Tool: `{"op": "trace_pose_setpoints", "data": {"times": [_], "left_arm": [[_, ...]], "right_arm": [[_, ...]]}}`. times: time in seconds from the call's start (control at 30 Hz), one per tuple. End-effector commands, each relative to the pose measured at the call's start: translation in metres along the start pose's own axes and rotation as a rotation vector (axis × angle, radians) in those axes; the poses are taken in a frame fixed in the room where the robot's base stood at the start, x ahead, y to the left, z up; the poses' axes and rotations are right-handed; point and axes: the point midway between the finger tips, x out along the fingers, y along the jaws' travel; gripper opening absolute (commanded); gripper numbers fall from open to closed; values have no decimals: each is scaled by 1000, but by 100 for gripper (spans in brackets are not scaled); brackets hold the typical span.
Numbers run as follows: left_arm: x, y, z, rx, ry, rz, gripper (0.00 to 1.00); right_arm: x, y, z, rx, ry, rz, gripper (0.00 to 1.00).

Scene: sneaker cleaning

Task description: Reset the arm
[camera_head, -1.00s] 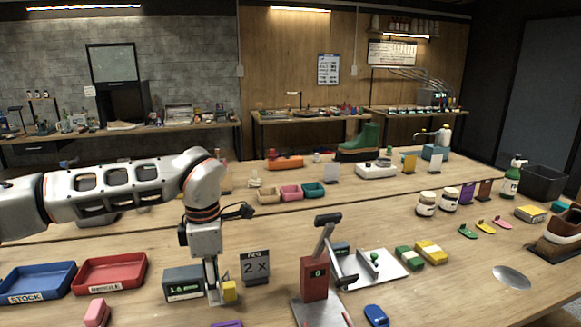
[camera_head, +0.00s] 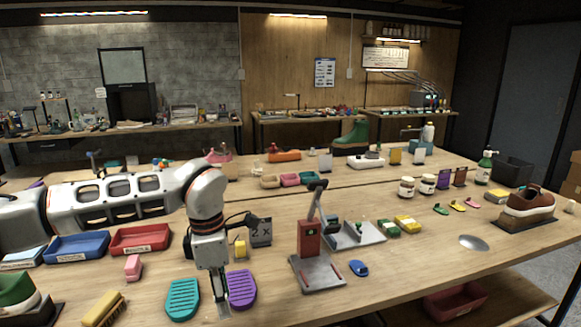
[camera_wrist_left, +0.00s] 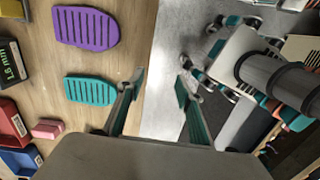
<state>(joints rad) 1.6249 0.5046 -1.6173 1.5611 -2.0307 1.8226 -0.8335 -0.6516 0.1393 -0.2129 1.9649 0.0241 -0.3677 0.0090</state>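My left arm (camera_head: 130,197) reaches in from the left in the head view, bent down at the wrist. My left gripper (camera_head: 220,306) points down near the front of the table, between a teal insole (camera_head: 183,299) and a purple insole (camera_head: 241,288). In the left wrist view the fingers of the gripper (camera_wrist_left: 160,83) are spread apart with nothing between them, over the table edge. The teal insole (camera_wrist_left: 90,90) and purple insole (camera_wrist_left: 87,28) lie flat to their left, untouched. My right gripper is in neither view.
A red press (camera_head: 311,245) stands right of the gripper. A yellow block (camera_head: 239,248) and a dark "2 x" sign (camera_head: 261,232) are behind it. A red tray (camera_head: 140,240), a blue tray (camera_head: 77,247) and a brush (camera_head: 103,309) are at left. The front right tabletop is fairly clear.

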Motion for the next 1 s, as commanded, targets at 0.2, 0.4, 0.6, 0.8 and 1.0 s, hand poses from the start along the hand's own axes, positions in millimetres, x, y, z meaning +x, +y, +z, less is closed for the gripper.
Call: {"op": "trace_pose_setpoints", "data": {"times": [0.2, 0.4, 0.6, 0.8, 1.0], "left_arm": [[44, -63, 56, 41, -181, -189, 36], [65, -144, 122, 22, -436, -442, 36], [45, -214, 184, -110, -740, -747, 36], [3, -236, 220, -355, -1021, -1045, 36], [-27, -208, 225, -706, -1258, -1319, 36]], "right_arm": [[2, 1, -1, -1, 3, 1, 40], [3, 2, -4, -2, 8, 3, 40], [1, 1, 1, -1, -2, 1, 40], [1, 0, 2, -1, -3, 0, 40], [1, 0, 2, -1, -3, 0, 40]]}}
